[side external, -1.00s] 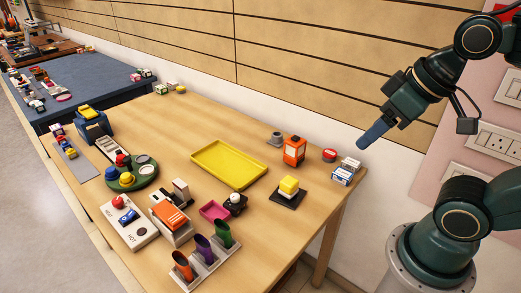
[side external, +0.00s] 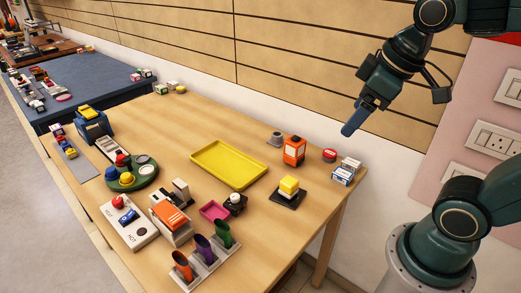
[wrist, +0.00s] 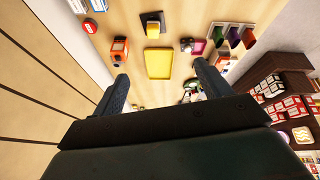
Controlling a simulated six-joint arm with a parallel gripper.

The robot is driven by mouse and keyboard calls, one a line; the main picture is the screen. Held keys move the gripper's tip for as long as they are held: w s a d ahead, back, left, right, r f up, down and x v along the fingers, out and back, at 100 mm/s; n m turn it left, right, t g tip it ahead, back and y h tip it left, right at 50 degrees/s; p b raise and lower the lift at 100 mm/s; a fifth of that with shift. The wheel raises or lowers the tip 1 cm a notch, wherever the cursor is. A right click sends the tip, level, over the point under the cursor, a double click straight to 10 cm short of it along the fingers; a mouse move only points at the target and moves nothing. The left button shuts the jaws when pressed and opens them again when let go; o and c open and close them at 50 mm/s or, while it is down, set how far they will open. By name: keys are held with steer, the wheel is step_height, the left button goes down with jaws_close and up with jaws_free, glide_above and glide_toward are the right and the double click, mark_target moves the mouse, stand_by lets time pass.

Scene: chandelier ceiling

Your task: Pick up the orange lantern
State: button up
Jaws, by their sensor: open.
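The orange lantern (side external: 294,151) stands upright near the back right edge of the wooden table, with a dark top and a pale window in its side. In the wrist view the lantern (wrist: 119,48) shows just beyond the left fingertip. My gripper (side external: 350,130) is above and to the right of the lantern in the side view, apart from it. In the wrist view my gripper (wrist: 160,84) has its two fingers spread wide with nothing between them. In the side view one finger hides the other.
Beside the lantern are a grey cup (side external: 275,138), a red round tin (side external: 329,155) and small white-and-blue boxes (side external: 343,175). A yellow block (side external: 289,185) sits on a dark square base in front. A yellow tray (side external: 229,165) lies to the left. The slatted wall (side external: 300,50) rises behind the table.

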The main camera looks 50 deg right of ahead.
steer(key=w+d+n+g, duration=0.1)
steer(key=w+d+n, duration=0.25)
steer(key=w, duration=0.45)
steer(key=n+g, duration=0.4)
steer(key=n, duration=0.8)
glide_toward(296, 137)
steer(key=shift+s+a+f+m, duration=0.1)
steer(key=shift+s+m, duration=0.1)
steer(key=shift+m, duration=0.05)
steer(key=shift+w+f, duration=0.1)
steer(key=shift+f, duration=0.15)
steer(key=shift+f, duration=0.1)
steer(key=shift+f, duration=4.2)
steer(key=shift+f, duration=2.6)
